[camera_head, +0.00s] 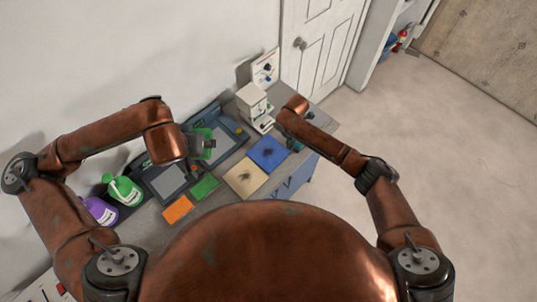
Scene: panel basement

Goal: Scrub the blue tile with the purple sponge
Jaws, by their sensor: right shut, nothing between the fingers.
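The blue tile (266,152) lies flat on the bench and has a dark smudge in its middle. I cannot make out a purple sponge; it may be hidden. My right gripper (294,144) is small and dark in the picture, at the right edge of the blue tile, partly hidden by its arm; it is shut and empty. My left gripper (203,145) is over the dark trays, left of the blue tile, with something green around it. I cannot tell whether it is open or shut.
A cream tile (243,179) with a dark smudge lies in front of the blue one. A green sponge (205,187) and an orange sponge (178,209) lie to its left. Green (124,190) and purple (101,210) bottles stand at left. A beige machine (252,104) stands behind the tiles.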

